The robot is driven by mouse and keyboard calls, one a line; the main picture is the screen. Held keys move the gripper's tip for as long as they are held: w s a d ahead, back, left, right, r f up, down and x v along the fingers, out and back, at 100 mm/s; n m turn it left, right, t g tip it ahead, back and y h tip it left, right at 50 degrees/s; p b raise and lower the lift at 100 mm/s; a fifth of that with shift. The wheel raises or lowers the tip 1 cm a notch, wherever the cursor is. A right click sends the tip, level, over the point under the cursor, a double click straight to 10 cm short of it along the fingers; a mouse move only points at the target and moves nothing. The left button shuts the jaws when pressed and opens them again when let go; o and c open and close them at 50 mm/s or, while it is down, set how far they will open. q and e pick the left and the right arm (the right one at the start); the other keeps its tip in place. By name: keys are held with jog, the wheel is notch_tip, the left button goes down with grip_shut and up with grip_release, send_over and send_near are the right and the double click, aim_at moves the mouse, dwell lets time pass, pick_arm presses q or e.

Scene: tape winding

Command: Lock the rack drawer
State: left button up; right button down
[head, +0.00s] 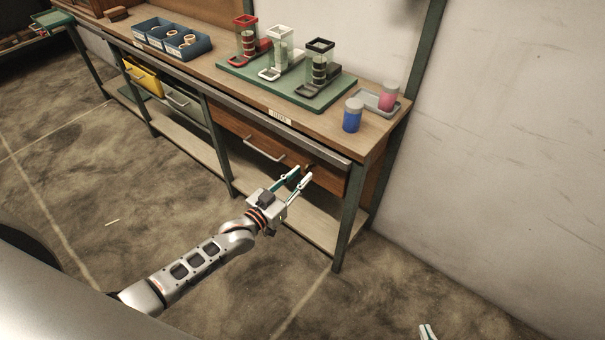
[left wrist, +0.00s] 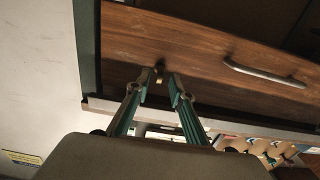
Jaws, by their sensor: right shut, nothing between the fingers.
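The wooden rack drawer (head: 255,140) is under the right part of the workbench, its front close under the bench edge. Its metal handle (head: 264,153) is left of my left gripper, and the drawer front also fills the left wrist view (left wrist: 205,55). My left gripper (head: 300,177) is at the drawer's right end, its fingers apart. A small brass piece (left wrist: 158,74), seemingly the lock's key or knob, shows between its fingertips; the gap looks wider than the piece. My right gripper (head: 428,332) is shut and empty at the bottom edge, mostly out of view.
A bench leg (head: 346,222) stands right of my left gripper. The floor in front is clear.

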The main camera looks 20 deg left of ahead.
pick_arm(q)
jog(key=v, duration=1)
pick_arm(e)
jog(key=shift+w+r, duration=0.1)
pick_arm(q)
jog(key=shift+s, duration=0.1)
